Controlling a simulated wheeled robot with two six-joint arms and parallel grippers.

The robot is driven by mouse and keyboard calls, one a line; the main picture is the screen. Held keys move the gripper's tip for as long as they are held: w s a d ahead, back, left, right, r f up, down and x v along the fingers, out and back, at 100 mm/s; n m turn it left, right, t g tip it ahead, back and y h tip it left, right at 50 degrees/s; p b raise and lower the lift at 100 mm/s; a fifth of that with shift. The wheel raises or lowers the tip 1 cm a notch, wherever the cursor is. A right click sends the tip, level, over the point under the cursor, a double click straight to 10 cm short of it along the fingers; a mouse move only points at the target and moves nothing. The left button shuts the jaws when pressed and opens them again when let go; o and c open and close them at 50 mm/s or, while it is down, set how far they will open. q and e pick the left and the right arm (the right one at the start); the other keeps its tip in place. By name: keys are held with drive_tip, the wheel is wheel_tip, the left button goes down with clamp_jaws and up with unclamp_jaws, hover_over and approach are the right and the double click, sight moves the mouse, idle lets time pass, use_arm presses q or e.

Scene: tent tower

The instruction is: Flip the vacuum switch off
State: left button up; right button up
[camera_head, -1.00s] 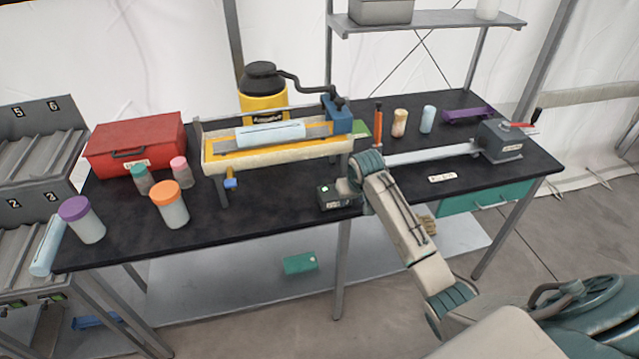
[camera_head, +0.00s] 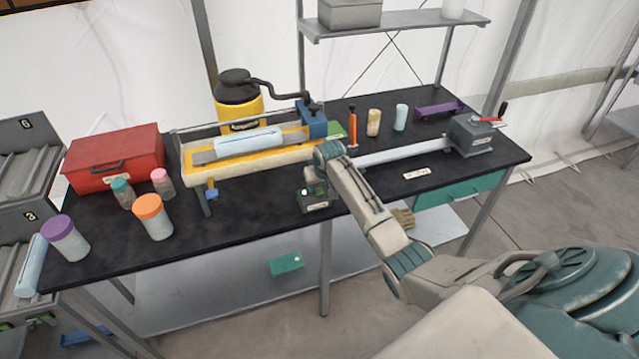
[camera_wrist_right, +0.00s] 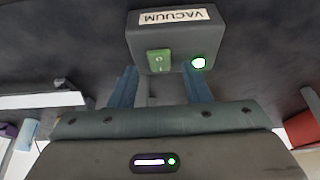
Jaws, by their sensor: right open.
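The vacuum box (camera_head: 317,206) is a small dark box near the front edge of the black bench. In the right wrist view the box (camera_wrist_right: 203,40) carries a VACUUM label, a green rocker switch (camera_wrist_right: 159,61) and a glowing white-green lamp (camera_wrist_right: 199,63). My right gripper (camera_wrist_right: 161,78) is open, its two blue fingers pointing at the box, one on each side of the switch. Nothing is between the fingers, and I cannot tell whether they touch the box. In the head view my right wrist is just above and behind the box, with its fingers mostly hidden. My left gripper is out of view.
A cream and yellow tray (camera_head: 245,172) with a blue clamp stands left of and behind the box. A long metal bar (camera_head: 405,150) lies to the right. Several lidded jars and a red toolbox (camera_head: 115,158) are at the left. Bench surface around the box is clear.

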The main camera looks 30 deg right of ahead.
drive_tip(key=shift+w+f, duration=0.1)
drive_tip(key=shift+f, duration=0.3)
